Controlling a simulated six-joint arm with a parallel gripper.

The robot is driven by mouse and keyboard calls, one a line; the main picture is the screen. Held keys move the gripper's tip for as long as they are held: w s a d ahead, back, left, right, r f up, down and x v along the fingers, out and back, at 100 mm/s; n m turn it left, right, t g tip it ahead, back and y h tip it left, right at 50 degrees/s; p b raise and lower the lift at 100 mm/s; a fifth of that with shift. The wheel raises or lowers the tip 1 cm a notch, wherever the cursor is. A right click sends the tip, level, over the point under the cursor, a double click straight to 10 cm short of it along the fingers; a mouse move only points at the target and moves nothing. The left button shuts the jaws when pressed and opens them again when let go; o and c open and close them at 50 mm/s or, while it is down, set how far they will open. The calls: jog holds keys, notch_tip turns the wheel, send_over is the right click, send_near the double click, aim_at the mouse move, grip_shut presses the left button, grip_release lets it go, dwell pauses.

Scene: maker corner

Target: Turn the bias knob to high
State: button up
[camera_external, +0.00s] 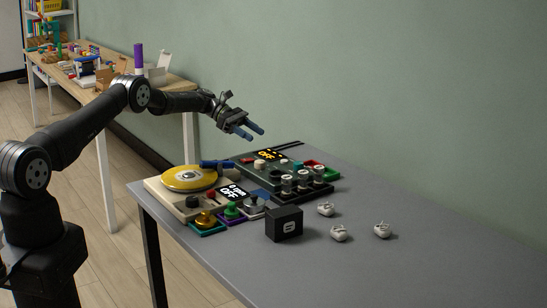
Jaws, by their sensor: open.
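My gripper (255,134) is open and empty. It hangs in the air above the back of the grey table, over the far panel, and touches nothing. The dark far panel (262,181) has a lit display (266,155) reading OFF and several dark round knobs (303,180) with light tops. The cream near panel (161,189) carries a yellow disc (189,178), a display (232,191) reading OFF and several coloured controls. The labels are too small to read, so I cannot tell which knob is bias or where it points.
A black box (284,225) stands just in front of the panels. Several small white objects (339,233) lie to its right. The right part of the grey table (440,250) is clear. A green wall runs behind it. A cluttered wooden table stands at the back left.

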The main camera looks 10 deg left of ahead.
jog(key=s+d+m+y, duration=0.1)
jog(key=d, duration=0.1)
jog(key=s+d+m+y, duration=0.1)
jog(key=s+d+y, duration=0.1)
jog(key=s+d+f+m+y, duration=0.1)
jog(key=s+d, duration=0.1)
jog(key=shift+d+y, duration=0.3)
jog(key=shift+y, duration=0.1)
jog(key=s+d+m+y, duration=0.1)
jog(key=s+d+m+t+y, duration=0.1)
jog(key=d+y, duration=0.1)
jog(key=s+d+r+t+y, duration=0.1)
jog(key=d, duration=0.1)
jog(key=shift+s+d+r+m+y, duration=0.1)
jog(key=shift+s+d+m+y, duration=0.1)
jog(key=shift+s+m+y, duration=0.2)
jog(key=s+d+r+m+t+y, duration=0.1)
jog(key=s+d+r+t+y, duration=0.1)
jog(key=d+r+t, duration=0.1)
jog(key=m+t+y, duration=0.2)
jog(key=t+y, duration=0.1)
jog(key=t, duration=0.1)
send_near(298, 163)
jog(key=x, duration=0.8)
jog(key=shift+w+f, duration=0.2)
jog(key=shift+w, duration=0.1)
jog(key=c, duration=1)
